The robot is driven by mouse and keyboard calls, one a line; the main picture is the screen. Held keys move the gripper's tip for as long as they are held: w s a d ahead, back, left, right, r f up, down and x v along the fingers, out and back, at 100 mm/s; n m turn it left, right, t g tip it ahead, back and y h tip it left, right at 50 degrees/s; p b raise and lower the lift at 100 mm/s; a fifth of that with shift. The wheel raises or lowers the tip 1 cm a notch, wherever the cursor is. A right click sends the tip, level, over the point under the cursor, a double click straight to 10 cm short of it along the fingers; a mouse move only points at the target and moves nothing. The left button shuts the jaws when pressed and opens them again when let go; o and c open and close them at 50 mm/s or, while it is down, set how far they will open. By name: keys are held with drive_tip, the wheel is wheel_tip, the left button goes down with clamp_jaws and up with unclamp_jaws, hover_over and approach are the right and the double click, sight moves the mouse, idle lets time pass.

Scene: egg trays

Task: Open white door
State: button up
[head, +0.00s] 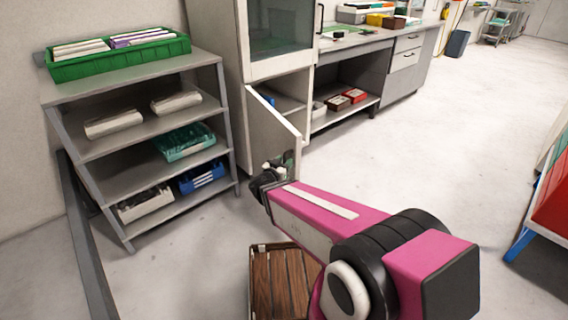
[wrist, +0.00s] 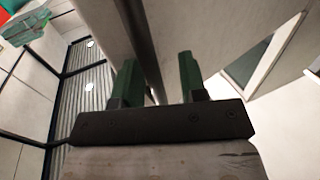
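The white lower cabinet door (head: 275,122) stands partly open in the head view, swung out from the white cabinet (head: 232,60). Shelf space shows behind it. My gripper (head: 287,158) is at the door's lower part, mostly hidden by my wrist in the head view. In the wrist view, the two green fingers of my gripper (wrist: 158,82) are spread apart. A thin dark upright bar (wrist: 138,40), apparently the door's handle, runs between them. A pale panel (wrist: 215,35) lies just beyond the fingers. I cannot tell whether either finger touches the bar.
A grey shelf rack (head: 135,140) with a green crate (head: 120,60) on top stands left of the cabinet. A slatted brown crate (head: 262,285) is on the floor close to my arm. A workbench (head: 345,50) continues right of the cabinet.

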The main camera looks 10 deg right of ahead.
drive_tip(key=shift+s, duration=0.1)
drive_tip(key=v, duration=1)
drive_tip(key=shift+s+a, duration=0.2)
drive_tip(key=shift+s, duration=0.05)
